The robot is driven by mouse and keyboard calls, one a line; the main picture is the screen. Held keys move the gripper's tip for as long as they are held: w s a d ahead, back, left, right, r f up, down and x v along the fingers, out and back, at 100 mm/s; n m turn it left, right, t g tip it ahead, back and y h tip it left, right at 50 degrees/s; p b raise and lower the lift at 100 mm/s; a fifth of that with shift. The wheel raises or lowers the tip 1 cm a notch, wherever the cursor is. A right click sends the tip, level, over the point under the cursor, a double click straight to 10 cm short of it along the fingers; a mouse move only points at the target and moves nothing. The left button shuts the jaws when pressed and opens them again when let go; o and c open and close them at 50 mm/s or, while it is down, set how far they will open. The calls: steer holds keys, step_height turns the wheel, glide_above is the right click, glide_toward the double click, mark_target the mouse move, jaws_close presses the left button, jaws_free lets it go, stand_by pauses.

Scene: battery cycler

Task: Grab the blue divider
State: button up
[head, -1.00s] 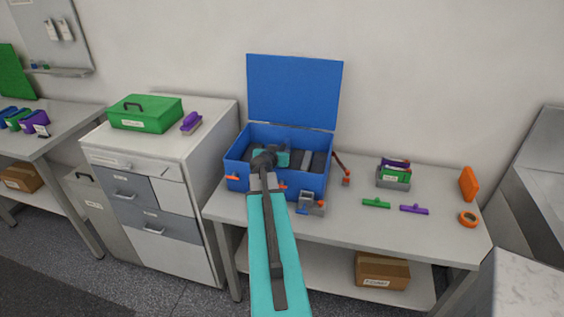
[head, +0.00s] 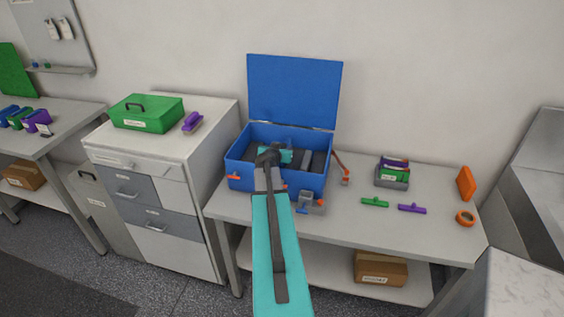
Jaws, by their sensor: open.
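The open blue box (head: 247,179) stands on the right-hand workbench, its lid raised at the back. My teal and dark gripper (head: 290,157) is over or inside the box, with dark grey block-like contents (head: 308,158) around it. Its jaws are open, but the fingertips are too small and hidden to make out. I cannot pick out a blue divider; my arm covers part of the box. A green bar (head: 375,202) and a purple bar (head: 412,208) of similar shape lie on the bench to the right.
A grey clamp-like device (head: 311,202) and an orange-handled tool (head: 341,168) are close to the box. A grey bin (head: 392,180), an orange panel (head: 466,184) and an orange ring (head: 466,218) stand further right.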

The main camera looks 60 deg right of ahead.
jaws_close()
steer(key=shift+r, duration=0.15)
stand_by(0.4)
step_height(320, 180, up, 18)
steer(key=b, duration=0.4)
stand_by(0.6)
stand_by(0.5)
